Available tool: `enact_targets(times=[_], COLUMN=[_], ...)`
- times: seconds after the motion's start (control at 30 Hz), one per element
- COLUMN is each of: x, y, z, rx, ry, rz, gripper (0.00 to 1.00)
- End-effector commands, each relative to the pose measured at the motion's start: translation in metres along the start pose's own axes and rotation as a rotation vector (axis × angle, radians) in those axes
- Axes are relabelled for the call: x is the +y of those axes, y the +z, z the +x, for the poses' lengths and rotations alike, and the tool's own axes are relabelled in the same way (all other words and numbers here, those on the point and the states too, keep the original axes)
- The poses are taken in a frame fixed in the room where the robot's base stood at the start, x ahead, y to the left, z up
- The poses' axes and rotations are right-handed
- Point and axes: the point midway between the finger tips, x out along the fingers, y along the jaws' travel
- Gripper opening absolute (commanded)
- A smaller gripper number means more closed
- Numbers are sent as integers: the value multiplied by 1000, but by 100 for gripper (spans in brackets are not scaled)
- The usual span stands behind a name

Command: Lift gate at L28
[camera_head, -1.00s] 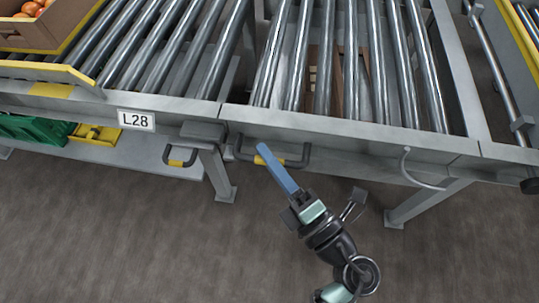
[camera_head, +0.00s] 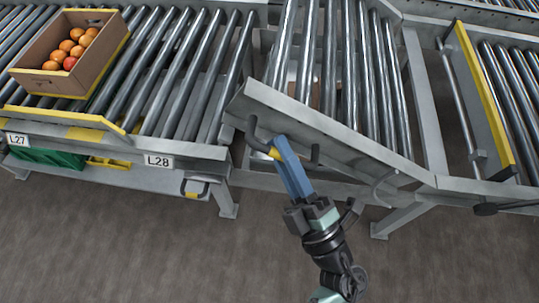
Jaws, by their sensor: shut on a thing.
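The gate (camera_head: 335,132) is a roller section of the conveyor with a grey front beam, just right of the L28 label (camera_head: 158,161). Its left end is raised above the fixed conveyor beside it, and the beam slopes down to the right.
A yellow-edged side guard (camera_head: 480,100) stands at the right. The floor in front is clear.

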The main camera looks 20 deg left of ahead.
Motion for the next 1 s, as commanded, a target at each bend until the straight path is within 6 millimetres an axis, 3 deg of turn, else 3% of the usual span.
enact_targets(times=[0.03,0.1,0.5,0.7,1.0], x=[29,52,168,204,230], y=[-2,1,34,53,70], z=[10,14,12,4,-6], rx=[-5,-17,-86,-109,-129], ry=[38,85,330,417,483], rz=[25,71,316,405,477], gripper=[0,0,0,0,0])
